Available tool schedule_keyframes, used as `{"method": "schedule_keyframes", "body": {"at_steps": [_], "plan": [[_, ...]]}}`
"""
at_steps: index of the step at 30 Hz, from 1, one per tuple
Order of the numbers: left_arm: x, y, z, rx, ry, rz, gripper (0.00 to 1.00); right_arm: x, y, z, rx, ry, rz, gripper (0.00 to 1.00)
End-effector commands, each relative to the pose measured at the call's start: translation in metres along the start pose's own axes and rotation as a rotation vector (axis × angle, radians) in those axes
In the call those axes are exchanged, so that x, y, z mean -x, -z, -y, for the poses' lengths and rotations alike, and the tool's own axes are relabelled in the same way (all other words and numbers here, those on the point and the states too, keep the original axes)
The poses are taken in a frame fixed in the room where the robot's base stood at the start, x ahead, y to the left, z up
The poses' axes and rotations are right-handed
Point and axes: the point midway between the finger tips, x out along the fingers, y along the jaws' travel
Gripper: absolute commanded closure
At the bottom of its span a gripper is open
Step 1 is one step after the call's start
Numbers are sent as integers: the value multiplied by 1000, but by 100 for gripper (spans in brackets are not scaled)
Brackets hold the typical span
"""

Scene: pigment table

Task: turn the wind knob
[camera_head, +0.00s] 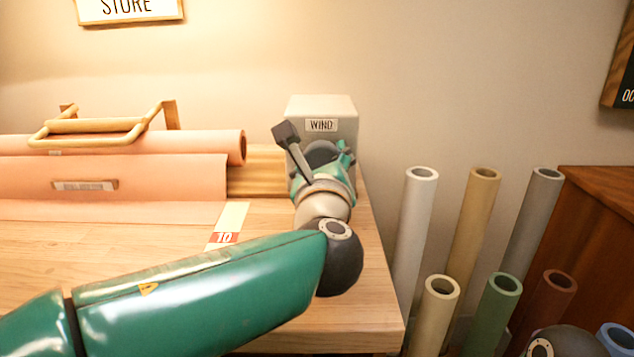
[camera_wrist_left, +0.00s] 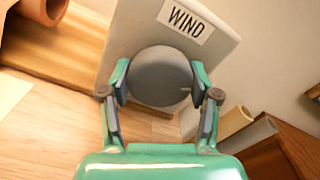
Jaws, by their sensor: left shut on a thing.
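The wind knob (camera_wrist_left: 160,77) is a round dark grey disc on the front of a pale box (camera_wrist_left: 222,48) labelled WIND. My left gripper (camera_wrist_left: 158,84) has its two fingers on opposite sides of the knob and is shut on it. In the head view the box (camera_head: 335,104) stands at the back right of the table, and my left gripper (camera_head: 322,160) hides most of the knob. A short light mark shows near the knob's right edge in the left wrist view. My right gripper is not in view.
A roll of salmon paper (camera_head: 120,180) lies along the wooden table (camera_head: 290,335) to the left, under a wooden bar handle (camera_head: 95,126). A strip marked 10 (camera_head: 227,225) lies nearer. Several upright tubes (camera_head: 415,230) stand beyond the table's right edge, beside a brown cabinet (camera_head: 600,230).

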Motion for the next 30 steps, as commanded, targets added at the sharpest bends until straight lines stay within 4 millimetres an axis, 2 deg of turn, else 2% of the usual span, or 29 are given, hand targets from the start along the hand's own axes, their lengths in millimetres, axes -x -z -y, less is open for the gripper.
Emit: {"method": "schedule_keyframes", "body": {"at_steps": [1, 12, 30], "plan": [[0, 2, -1, 49, 3, 7, 73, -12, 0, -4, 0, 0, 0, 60], [0, 0, -2, 402, 2, 9, 73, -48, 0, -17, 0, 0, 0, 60], [0, -1, -4, 941, -3, 11, 73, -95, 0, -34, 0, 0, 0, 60]]}}
